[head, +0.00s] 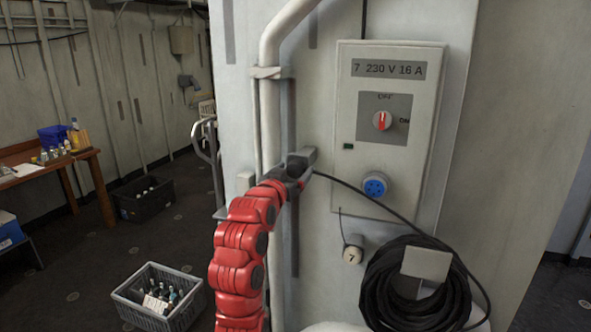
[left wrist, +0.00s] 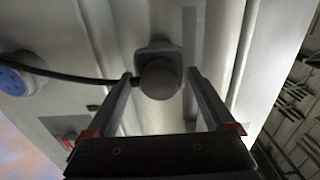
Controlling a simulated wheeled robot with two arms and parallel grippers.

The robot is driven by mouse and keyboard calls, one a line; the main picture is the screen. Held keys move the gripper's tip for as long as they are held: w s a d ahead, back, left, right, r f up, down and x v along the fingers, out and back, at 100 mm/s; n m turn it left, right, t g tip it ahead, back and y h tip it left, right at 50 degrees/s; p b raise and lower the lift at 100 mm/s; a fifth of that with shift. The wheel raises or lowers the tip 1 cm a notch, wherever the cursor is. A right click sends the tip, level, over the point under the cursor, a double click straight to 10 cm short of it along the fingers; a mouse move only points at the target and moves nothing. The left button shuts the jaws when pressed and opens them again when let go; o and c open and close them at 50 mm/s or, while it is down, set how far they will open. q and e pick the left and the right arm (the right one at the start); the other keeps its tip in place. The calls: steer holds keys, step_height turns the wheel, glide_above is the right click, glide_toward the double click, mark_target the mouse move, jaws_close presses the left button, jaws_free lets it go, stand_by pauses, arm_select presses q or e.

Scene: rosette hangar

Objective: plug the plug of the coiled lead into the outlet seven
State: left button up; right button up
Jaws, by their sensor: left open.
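The outlet seven (head: 375,187) is a round blue socket low on a grey wall box labelled "7 230 V 16 A"; it also shows at the left of the left wrist view (left wrist: 18,76). The coiled lead (head: 380,285) hangs as a black coil below it. Its cable runs up left to the dark round plug (left wrist: 160,78), which sits at a grey bracket-like piece on the wall, left of the box. My left gripper (head: 302,166) is at the plug, its open fingers on either side, with gaps visible. The right gripper is out of view.
A rotary switch (head: 382,121) with a red handle points to OFF. A round tag marked 7 (head: 352,255) hangs under the box. A pipe (head: 270,100) runs down the wall on the left. A grey crate of bottles (head: 158,296) stands on the floor.

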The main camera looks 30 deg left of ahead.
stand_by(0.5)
arm_select(q)
steer(key=shift+b, duration=0.45)
stand_by(0.5)
steer(key=shift+b, duration=0.45)
jaws_close()
steer(key=shift+f, duration=0.1)
stand_by(0.4)
